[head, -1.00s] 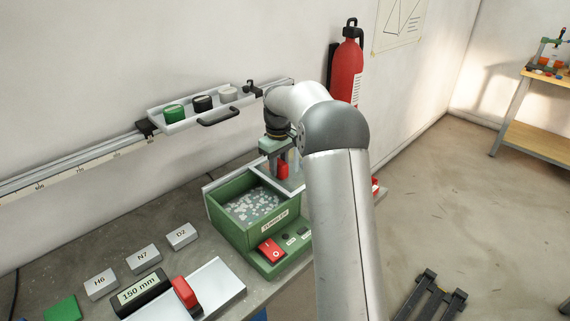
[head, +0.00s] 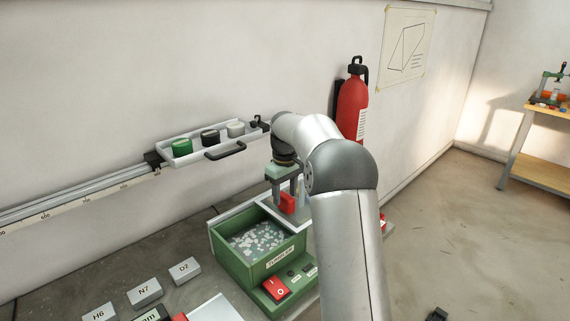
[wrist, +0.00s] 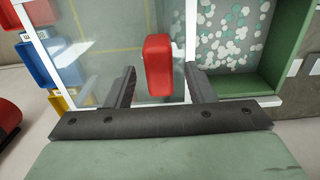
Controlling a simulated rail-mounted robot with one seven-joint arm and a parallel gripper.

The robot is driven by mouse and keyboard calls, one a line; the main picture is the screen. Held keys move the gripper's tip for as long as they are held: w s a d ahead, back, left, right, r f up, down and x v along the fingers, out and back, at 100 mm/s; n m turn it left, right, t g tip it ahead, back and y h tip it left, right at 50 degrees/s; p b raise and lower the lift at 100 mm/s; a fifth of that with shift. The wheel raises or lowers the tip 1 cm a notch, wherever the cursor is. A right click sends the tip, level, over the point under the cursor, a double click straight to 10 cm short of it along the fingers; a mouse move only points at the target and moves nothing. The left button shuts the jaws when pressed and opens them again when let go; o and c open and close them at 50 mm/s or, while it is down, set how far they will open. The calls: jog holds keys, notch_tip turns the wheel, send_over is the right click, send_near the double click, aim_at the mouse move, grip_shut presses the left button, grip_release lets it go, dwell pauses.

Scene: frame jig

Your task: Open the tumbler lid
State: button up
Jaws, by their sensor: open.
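The tumbler (head: 240,262) is a green box holding pale and green chips, labelled on its front. Its chips show uncovered in the head view and at the right of the wrist view (wrist: 232,30). The lid (wrist: 100,55) is a clear pane in a white frame, lying to the left of the chips in the wrist view, clear of them. Its red handle (wrist: 158,66) stands up and also shows in the head view (head: 288,203). My gripper (wrist: 160,80) is open, with one finger on each side of the handle and gaps between. My arm hides part of the lid in the head view.
A red switch (head: 276,288) sits on the tumbler's front panel. Small labelled blocks (head: 145,292) lie on the bench at left.

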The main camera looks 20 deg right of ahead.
notch_tip(320, 180, up, 15)
jog(key=shift+p, duration=0.3)
jog(key=shift+f, duration=0.15)
jog(key=s+a+f+m, duration=0.1)
jog(key=s+a, duration=0.3)
jog(key=s, duration=0.4)
jog(key=s+a+f+m, duration=0.1)
jog(key=s+a, duration=0.4)
jog(key=s, duration=0.2)
jog(key=s+a+f, duration=0.1)
jog(key=s+f, duration=0.3)
jog(key=s, duration=0.3)
jog(key=s+a+f+m, duration=0.1)
jog(key=s+f, duration=0.4)
jog(key=s, duration=0.3)
jog(key=s+a+f+m, duration=0.1)
jog(key=s+f, duration=0.3)
jog(key=s, duration=0.4)
jog(key=shift+a+f+t, duration=0.25)
jog(key=shift+a+t, duration=0.05)
jog(key=shift+a, duration=0.2)
